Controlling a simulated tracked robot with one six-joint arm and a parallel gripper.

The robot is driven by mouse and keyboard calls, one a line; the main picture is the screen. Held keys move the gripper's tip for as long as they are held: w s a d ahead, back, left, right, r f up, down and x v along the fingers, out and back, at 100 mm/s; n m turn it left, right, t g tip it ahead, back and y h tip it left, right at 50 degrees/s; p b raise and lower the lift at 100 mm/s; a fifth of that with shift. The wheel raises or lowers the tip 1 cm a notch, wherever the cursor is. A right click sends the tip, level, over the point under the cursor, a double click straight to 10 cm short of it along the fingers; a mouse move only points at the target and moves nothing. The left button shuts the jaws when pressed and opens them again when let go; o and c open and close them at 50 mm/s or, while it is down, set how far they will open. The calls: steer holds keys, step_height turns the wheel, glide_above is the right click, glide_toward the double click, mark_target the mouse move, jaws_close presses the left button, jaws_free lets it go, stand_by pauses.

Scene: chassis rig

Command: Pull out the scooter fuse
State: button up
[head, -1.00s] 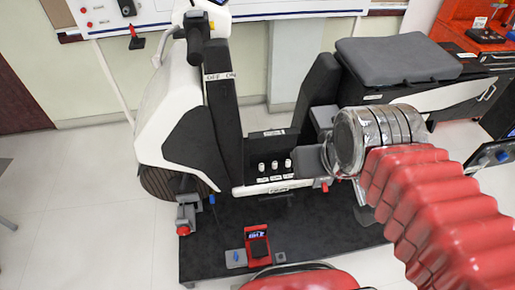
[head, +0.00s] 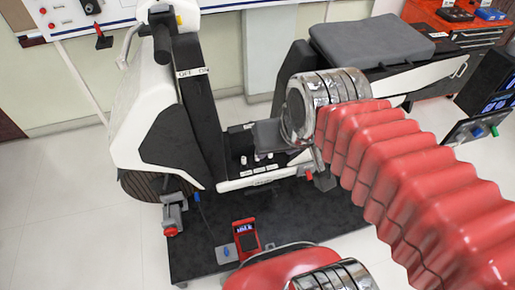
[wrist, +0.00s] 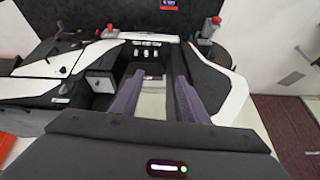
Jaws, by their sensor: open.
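The white and black scooter (head: 160,130) stands on a dark mat, its step-through floor facing me. Small white fuses (head: 243,160) stand in a row on the floor panel; my gripper partly covers the row in the head view. The row also shows in the wrist view (wrist: 146,55), beyond my fingertips and roughly centred between them. My gripper (wrist: 155,85) is open and empty, with two purplish-grey fingers apart. In the head view my gripper (head: 268,135) hangs above the floor panel, beside the seat base. Which fuse is meant I cannot tell.
A red handheld meter (head: 246,240) lies at the mat's front edge. A red clamp stand (head: 172,215) is at the front wheel. A red tool cabinet (head: 455,60) stands at the back right.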

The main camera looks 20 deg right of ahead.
steer(key=w+a+f+m+y, duration=0.1)
steer(key=w+f+m, duration=0.3)
steer(key=w, duration=0.4)
steer(key=w+a+f+m+g+y, duration=0.1)
steer(key=w+f+m+y, duration=0.1)
steer(key=w+f+m, duration=0.45)
steer(key=w+f+m+y, duration=0.1)
steer(key=w+f+m, duration=0.15)
steer(key=w, duration=0.65)
steer(key=w+d+f+m, duration=0.3)
steer(key=w+f+m, duration=0.35)
steer(key=f, duration=0.65)
steer(key=m, duration=0.7)
glide_toward(244, 158)
steer(key=v, duration=0.3)
steer(key=shift+d+r, duration=0.1)
steer(key=shift+r, duration=0.05)
steer(key=shift+x, duration=6.9)
steer(key=shift+s, duration=0.1)
steer(key=shift+c, duration=0.2)
